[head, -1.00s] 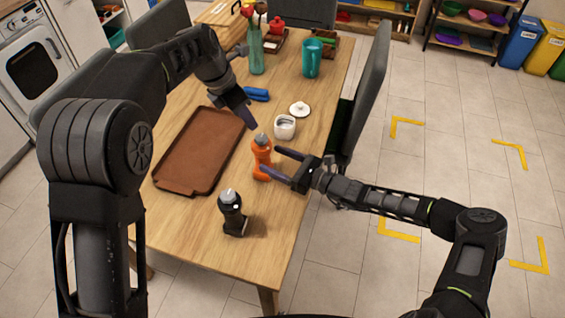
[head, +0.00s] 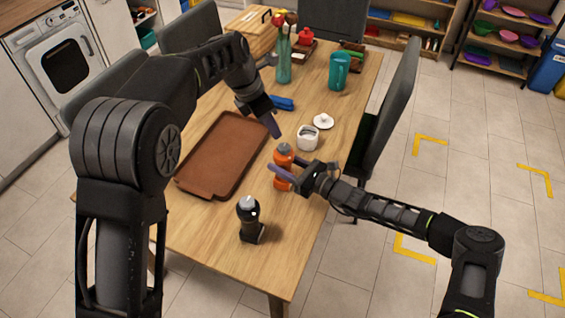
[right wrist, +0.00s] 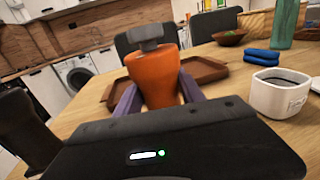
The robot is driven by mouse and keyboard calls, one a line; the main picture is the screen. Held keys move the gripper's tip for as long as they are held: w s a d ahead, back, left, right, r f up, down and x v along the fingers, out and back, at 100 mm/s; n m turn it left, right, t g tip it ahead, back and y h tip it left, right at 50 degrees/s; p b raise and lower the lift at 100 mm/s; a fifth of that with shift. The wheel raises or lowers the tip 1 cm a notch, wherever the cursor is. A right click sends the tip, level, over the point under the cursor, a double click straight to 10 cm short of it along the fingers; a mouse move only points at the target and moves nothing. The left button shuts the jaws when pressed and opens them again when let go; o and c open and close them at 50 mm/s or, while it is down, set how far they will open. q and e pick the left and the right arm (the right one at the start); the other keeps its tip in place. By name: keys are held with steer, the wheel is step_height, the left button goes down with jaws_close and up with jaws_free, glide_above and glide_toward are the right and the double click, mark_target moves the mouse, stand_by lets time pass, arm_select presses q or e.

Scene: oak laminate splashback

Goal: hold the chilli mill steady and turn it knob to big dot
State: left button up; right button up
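The chilli mill, taken to be the orange one (head: 284,153), stands upright on the wooden table right of the brown tray. In the right wrist view the orange mill (right wrist: 156,80) has a grey knob (right wrist: 146,38) on top; no dot marks are readable. My right gripper (head: 284,176) has its purple fingers on either side of the mill's body, seemingly touching it, with one finger partly hidden behind. My left gripper (head: 274,128) points down just above and left of the mill's top, apart from it. Its finger gap is not visible.
A black mill (head: 250,218) stands nearer the front. The brown tray (head: 222,155) lies to the left. A white pot (head: 307,138), its lid (head: 323,121), a blue item (head: 282,103) and a teal mug (head: 339,71) sit farther back.

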jaws_close()
arm_select(q)
steer(key=shift+o, duration=1.3)
steer(key=shift+f, duration=0.2)
steer(key=shift+o, duration=0.9)
steer(key=s+d+f+m+g+h, duration=0.1)
steer(key=s+f+h, duration=0.2)
steer(key=f, duration=0.3)
steer(key=shift+s+g, duration=0.4)
steer(key=s+d+f+m+h, duration=0.1)
steer(key=s+d+f+h, duration=0.1)
steer(key=s+f+h, duration=0.3)
steer(key=w+a+n+t+h, duration=0.3)
steer(key=w+a+t, duration=0.2)
steer(key=t, duration=0.5)
steer(key=shift+w+a+r+n+t, duration=0.2)
steer(key=shift+a+r+n+t, duration=0.1)
steer(key=shift+a, duration=0.7)
steer(key=shift+d, duration=0.1)
